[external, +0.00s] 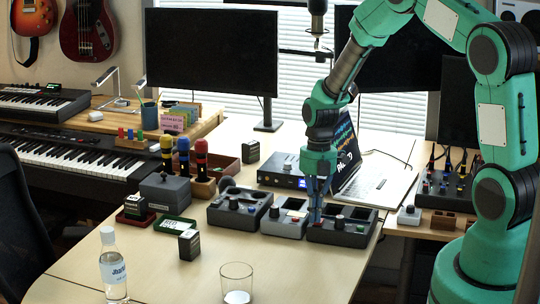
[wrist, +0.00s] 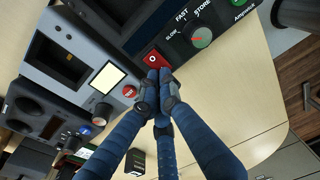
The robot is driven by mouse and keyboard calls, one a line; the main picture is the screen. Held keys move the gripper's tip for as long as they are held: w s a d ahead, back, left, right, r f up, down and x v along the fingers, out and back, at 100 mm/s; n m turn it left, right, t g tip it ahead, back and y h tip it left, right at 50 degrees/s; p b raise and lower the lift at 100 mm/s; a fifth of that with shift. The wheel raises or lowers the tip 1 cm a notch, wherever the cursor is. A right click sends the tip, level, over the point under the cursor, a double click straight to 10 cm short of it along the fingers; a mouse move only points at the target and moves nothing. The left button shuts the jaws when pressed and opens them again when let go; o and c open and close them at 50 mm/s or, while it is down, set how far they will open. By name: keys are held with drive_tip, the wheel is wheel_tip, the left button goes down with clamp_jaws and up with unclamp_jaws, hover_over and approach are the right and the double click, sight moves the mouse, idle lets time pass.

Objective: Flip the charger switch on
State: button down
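The charger is a dark grey unit (external: 342,238), the rightmost of a row of three on the desk. In the wrist view its face (wrist: 172,38) shows a red rocker switch (wrist: 152,59) with a white mark, and a dial (wrist: 200,36) labelled SLOW, FAST and STORE. My gripper (external: 316,218) points down over the charger's left front part. In the wrist view its blue fingers (wrist: 160,82) are together with nothing seen between them. The tips are right beside the red switch; whether they touch it I cannot tell. In the external view my gripper hides the switch.
A lighter grey unit with a red button (wrist: 129,90) stands left of the charger, and another dark unit (external: 238,218) beyond it. A laptop (external: 372,185) is behind. A small black box (external: 189,245) and a glass (external: 236,284) are in front. The desk right of the charger is clear.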

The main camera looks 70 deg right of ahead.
drive_tip(key=shift+s+a+f+h, duration=0.1)
drive_tip(key=shift+a+f+h, duration=0.2)
drive_tip(key=shift+a+h, duration=0.1)
drive_tip(key=shift+d+f, duration=0.1)
drive_tip(key=shift+s, duration=0.1)
drive_tip(key=shift+d, duration=0.25)
drive_tip(key=shift+s+d, duration=0.2)
drive_tip(key=shift+d, duration=0.4)
drive_tip(key=shift+w+a, duration=0.1)
drive_tip(key=shift+w, duration=0.05)
